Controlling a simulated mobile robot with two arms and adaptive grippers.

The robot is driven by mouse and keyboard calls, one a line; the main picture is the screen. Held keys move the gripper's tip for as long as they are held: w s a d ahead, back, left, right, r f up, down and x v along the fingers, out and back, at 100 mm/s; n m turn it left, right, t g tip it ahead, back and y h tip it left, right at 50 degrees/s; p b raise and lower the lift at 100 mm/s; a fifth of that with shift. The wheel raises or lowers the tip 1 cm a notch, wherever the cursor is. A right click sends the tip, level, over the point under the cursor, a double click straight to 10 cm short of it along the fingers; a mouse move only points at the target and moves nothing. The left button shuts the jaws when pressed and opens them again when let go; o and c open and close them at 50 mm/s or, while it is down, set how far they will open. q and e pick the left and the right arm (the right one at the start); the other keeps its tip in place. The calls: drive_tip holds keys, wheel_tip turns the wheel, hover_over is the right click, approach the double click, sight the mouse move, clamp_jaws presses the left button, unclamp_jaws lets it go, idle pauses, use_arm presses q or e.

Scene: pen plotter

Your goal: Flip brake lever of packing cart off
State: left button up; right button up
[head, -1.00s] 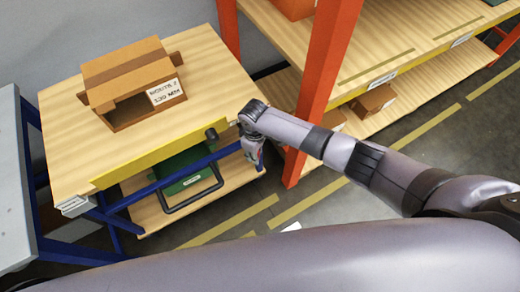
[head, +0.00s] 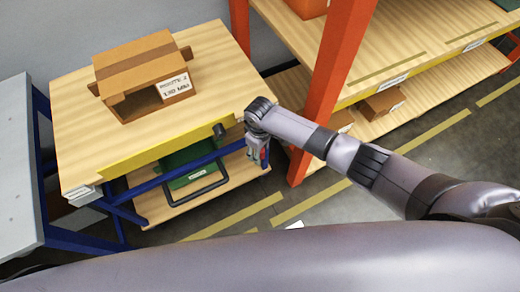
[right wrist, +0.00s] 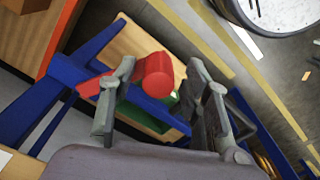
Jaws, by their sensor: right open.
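The packing cart (head: 75,125) has a wooden top, a blue frame and a yellow front strip, and stands on the left in the head view. Its red brake lever (right wrist: 155,75) shows in the right wrist view as a red, round-ended handle by the blue frame. Only a small bit of red shows in the head view, beside my right gripper (head: 257,158) at the cart's right front corner. In the right wrist view my right gripper (right wrist: 161,68) is open, with the red handle between its fingers. I cannot tell if they touch it. My left gripper is not in view.
An open cardboard box (head: 143,68) sits on the cart top. A black knob (head: 219,130) sticks out at the yellow strip. A green case (head: 190,165) lies on the lower shelf. An orange rack post (head: 325,90) stands close right of my gripper. A grey table (head: 18,170) is at the left.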

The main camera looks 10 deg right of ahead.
wheel_tip(320, 180, up, 12)
idle(0.7)
idle(0.4)
